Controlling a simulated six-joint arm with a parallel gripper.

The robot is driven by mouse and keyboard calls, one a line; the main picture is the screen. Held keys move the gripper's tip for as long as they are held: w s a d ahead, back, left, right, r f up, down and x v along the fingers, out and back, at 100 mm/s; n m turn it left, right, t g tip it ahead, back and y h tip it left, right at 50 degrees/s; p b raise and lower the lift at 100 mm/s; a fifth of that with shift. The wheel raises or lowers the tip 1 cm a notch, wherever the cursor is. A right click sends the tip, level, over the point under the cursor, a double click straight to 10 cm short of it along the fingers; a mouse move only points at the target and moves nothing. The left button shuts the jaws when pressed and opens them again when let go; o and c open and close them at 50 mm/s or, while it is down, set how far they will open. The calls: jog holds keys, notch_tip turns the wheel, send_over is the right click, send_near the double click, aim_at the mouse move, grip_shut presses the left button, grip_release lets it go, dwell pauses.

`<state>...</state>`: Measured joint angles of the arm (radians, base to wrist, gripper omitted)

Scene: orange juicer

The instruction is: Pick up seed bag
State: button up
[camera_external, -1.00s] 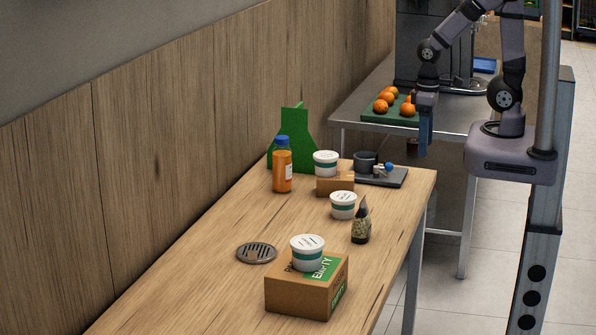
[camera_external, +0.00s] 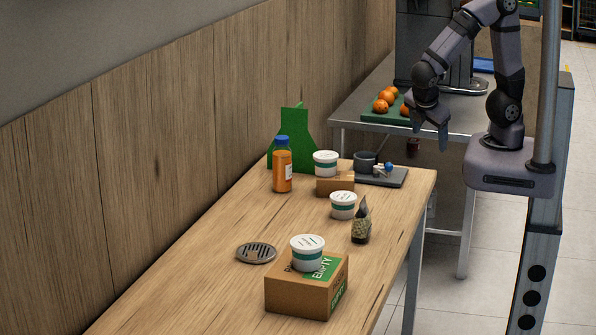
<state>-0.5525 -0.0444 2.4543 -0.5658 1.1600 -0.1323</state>
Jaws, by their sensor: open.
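The likely seed bag (camera_external: 361,226) is a small pouch with a dark, narrow top and a speckled, seed-like lower part. It stands upright near the right edge of the wooden table (camera_external: 205,270). My gripper (camera_external: 430,137) is open and empty, pointing downward in the air beyond the table's far right corner. It is well apart from the bag, above and to the right of it in the picture.
An orange bottle (camera_external: 282,170), green stand (camera_external: 297,140) and dark tray (camera_external: 385,179) stand behind. The table's left front is mostly clear.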

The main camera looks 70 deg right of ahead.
jog(key=w+a+n+t+h+b, duration=0.25)
jog(key=w+a+n+t, duration=0.3)
jog(key=n, duration=0.35)
notch_tip(320, 180, up, 3)
jog(key=n+t+y+b, duration=0.4)
jog(key=n+t+y, duration=0.6)
jog(key=n+t, duration=0.45)
send_over(370, 222)
jog(key=s, duration=0.6)
jog(key=n+g, duration=0.1)
jog(key=g, duration=0.1)
jog(key=shift+h, duration=0.25)
jog(key=f, duration=1.8)
jog(key=shift+w+d+f+p, duration=0.1)
jog(key=shift+w+f+p, duration=0.05)
jog(key=shift+w+p, duration=0.25)
jog(key=shift+w, duration=1.1)
jog(key=shift+w+r+p, duration=0.15)
jog(key=shift+w+p, duration=0.3)
jog(key=shift+w, duration=0.45)
jog(key=shift+w+r+p, duration=0.15)
jog(key=shift+w+p, duration=0.3)
jog(key=shift+w, duration=0.4)
jog(key=shift+w+a+f, duration=0.1)
jog(key=shift+w+a, duration=0.1)
jog(key=shift+w, duration=0.6)
